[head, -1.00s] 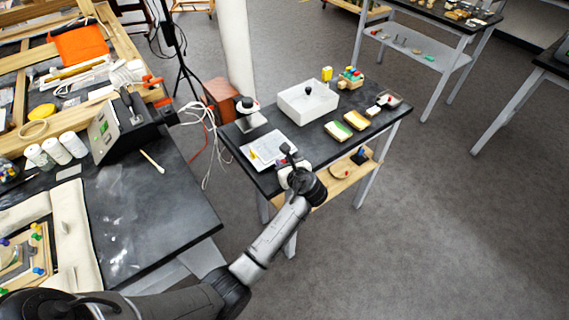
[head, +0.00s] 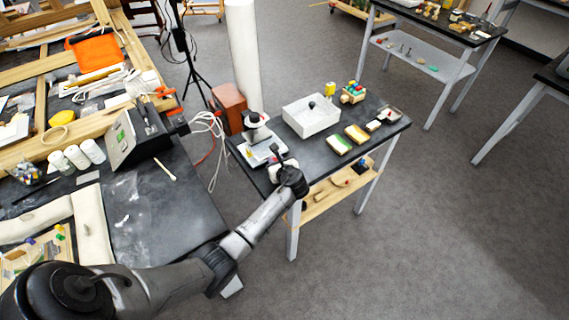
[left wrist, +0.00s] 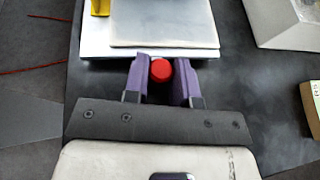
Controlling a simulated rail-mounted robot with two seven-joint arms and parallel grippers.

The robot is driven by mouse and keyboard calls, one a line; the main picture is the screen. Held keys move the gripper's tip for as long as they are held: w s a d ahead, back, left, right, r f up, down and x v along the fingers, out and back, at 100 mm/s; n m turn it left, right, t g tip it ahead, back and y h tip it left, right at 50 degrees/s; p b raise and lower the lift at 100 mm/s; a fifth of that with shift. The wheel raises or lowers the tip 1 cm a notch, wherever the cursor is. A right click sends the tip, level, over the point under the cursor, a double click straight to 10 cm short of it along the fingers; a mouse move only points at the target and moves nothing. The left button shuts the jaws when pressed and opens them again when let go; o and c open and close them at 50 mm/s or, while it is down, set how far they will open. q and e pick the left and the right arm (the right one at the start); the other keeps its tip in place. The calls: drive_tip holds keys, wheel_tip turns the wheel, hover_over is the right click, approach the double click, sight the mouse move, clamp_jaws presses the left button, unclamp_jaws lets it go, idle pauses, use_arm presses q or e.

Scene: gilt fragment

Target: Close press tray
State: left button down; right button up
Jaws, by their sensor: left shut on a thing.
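The press (head: 255,130) stands at the left end of the small black table, with a dark round top. Its pale tray (head: 258,156) is under and just in front of it, close in. In the left wrist view the tray (left wrist: 105,48) shows as a white slab with a grey plate (left wrist: 165,25) on it. My left gripper (head: 277,157) is at the tray's front edge. In the left wrist view its purple fingers (left wrist: 160,78) are shut on a red knob (left wrist: 160,70) at the tray's front. My right gripper is out of view.
A white box (head: 311,115) with a dark knob stands right of the press, and it shows in the left wrist view (left wrist: 285,28). Sponges (head: 340,145) and a toy block cart (head: 352,93) are farther right. A red-brown box (head: 228,105) stands behind the press.

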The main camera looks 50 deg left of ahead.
use_arm(q)
drive_tip(key=c, duration=0.9)
unclamp_jaws()
drive_tip(key=shift+s+d+r, duration=0.1)
drive_tip(key=shift+d+r, duration=0.05)
drive_tip(key=shift+d, duration=0.1)
drive_tip(key=p+v, duration=0.2)
drive_tip(key=v, duration=0.9)
drive_tip(key=shift+s+d+r, duration=0.1)
drive_tip(key=shift+d, duration=0.05)
drive_tip(key=shift+p+v, duration=0.3)
drive_tip(key=shift+v, duration=0.6)
